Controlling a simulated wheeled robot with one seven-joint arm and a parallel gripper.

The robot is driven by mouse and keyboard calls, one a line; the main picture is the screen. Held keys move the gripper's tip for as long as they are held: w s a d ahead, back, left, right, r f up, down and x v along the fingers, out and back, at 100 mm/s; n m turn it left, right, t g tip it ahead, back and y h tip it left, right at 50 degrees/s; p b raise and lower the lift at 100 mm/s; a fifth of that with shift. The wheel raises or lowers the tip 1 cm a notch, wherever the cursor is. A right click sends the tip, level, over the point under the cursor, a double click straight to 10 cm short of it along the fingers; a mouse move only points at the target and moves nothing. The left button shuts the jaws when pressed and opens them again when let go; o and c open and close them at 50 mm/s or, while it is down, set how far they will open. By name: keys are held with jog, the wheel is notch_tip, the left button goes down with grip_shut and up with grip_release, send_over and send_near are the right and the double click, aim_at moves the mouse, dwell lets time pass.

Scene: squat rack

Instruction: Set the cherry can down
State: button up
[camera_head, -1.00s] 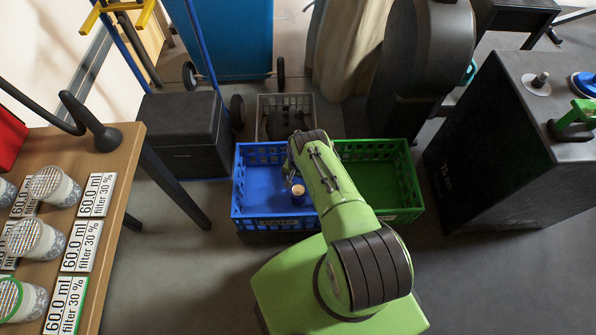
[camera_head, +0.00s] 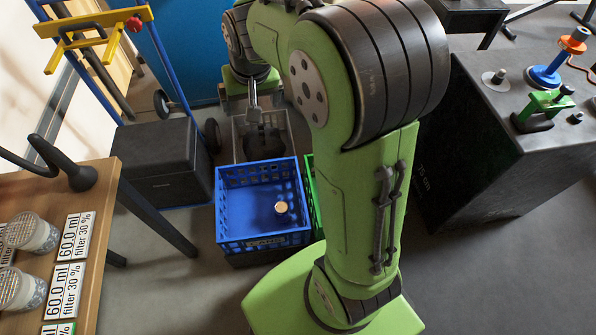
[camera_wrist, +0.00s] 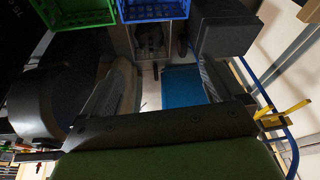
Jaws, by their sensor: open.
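A small can (camera_head: 281,208) with a pale tan top stands in the blue crate (camera_head: 235,246), right of the crate's middle, on its floor. No gripper touches it. Its side label is too small to read. My gripper (camera_head: 253,97) is raised beyond the blue crate, in front of the blue panel, and only part of it shows in the head view. In the wrist view my gripper (camera_wrist: 165,75) has its two fingers wide apart with nothing between them. The blue crate (camera_wrist: 153,12) shows at the top edge there, and the can is not visible in it.
A green crate (camera_head: 312,200) beside the blue one is mostly hidden by my arm. A grey crate (camera_head: 287,136) with a dark object stands behind. A black box (camera_head: 160,165) and a wooden table (camera_head: 95,190) with jars are at left. A large black block (camera_head: 475,165) stands at right.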

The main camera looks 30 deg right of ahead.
jog(key=s+a+r+n+t, duration=0.1)
jog(key=s+r, duration=0.1)
jog(key=s, duration=0.9)
jog(key=s+a+r+n+t, duration=0.1)
jog(key=s+r, duration=0.1)
jog(key=s, duration=1)
jog(key=shift+a+r+n, duration=0.4)
